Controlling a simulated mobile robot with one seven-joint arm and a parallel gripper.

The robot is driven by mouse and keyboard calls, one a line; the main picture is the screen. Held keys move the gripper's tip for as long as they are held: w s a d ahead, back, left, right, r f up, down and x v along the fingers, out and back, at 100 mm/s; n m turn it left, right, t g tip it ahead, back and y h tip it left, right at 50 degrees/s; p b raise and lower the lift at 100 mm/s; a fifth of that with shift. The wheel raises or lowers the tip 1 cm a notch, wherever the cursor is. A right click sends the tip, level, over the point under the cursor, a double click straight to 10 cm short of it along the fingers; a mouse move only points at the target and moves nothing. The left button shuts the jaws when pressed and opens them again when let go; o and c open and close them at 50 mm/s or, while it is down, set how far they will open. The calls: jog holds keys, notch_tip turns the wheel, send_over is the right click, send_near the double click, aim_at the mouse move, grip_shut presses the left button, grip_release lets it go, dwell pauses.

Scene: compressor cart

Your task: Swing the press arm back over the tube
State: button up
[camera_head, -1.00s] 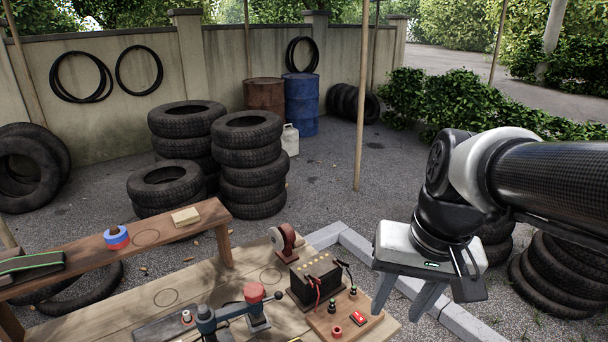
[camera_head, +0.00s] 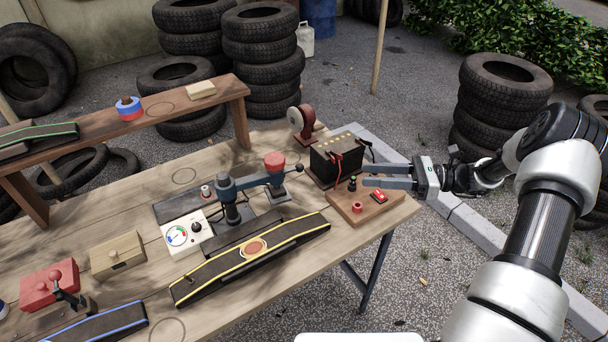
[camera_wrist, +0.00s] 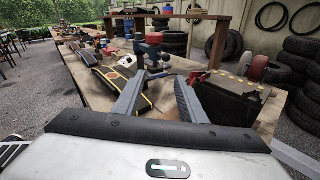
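The press arm (camera_head: 252,179) is blue-grey, with a red-capped head (camera_head: 275,163) and a black ball handle (camera_head: 297,190). It reaches right from its post (camera_head: 233,208), behind and apart from the yellow-edged black tube (camera_head: 205,283). The tube lies on the bench with a round orange patch (camera_head: 255,247) facing up. My gripper (camera_head: 364,175) is open and empty, level above the bench's right end, pointing left towards the press. In the wrist view, the press head (camera_wrist: 153,39) stands beyond my spread fingers (camera_wrist: 160,88), and the tube (camera_wrist: 118,80) lies to the left.
A black battery (camera_head: 336,160) and a wooden switch board (camera_head: 362,207) are close to my fingers. A grinder (camera_head: 301,122) stands behind. A white gauge box (camera_head: 186,232) is left of the press. A raised shelf (camera_head: 105,128) spans the bench's back.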

jog(key=w+a, duration=0.1)
jog(key=a, duration=0.7)
jog(key=w+a+f+m+t, duration=0.1)
jog(key=w+a, duration=0.1)
jog(key=a, duration=0.6)
jog(key=shift+w+a+f+y, duration=0.2)
jog(key=shift+w+y, duration=0.1)
jog(key=shift+y, duration=0.1)
grip_shut()
